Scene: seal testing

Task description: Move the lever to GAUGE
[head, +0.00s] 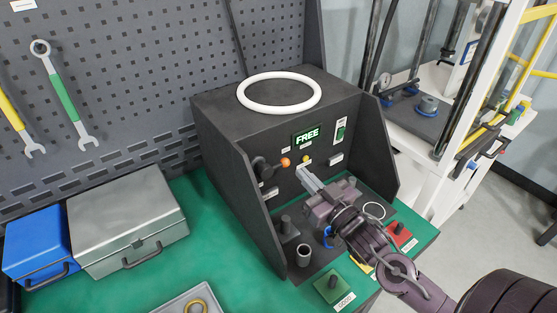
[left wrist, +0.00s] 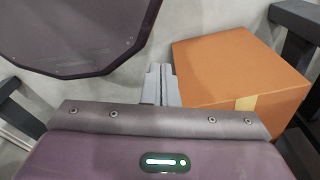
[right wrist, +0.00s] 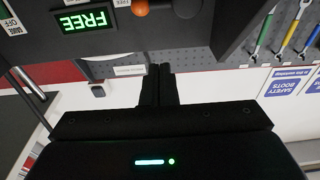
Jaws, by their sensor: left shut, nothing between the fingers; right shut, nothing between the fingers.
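The lever has an orange knob (head: 285,162) on a dark pivot at the left of the black test box's front panel. The knob also shows in the right wrist view (right wrist: 140,7). The box's display (head: 307,136) reads FREE in green. My right gripper (head: 303,172) is shut and empty in front of the panel, a little right of and below the knob, seemingly apart from it. My left gripper (left wrist: 161,70) is shut and empty, away from the box, and is not in the head view. A GAUGE label is not readable in the head view.
A white ring (head: 279,92) lies on top of the box (head: 215,110), whose side walls flank the panel. A green pad (head: 331,286) and a red pad (head: 399,233) sit in front. A cardboard box (left wrist: 235,70) is near my left gripper.

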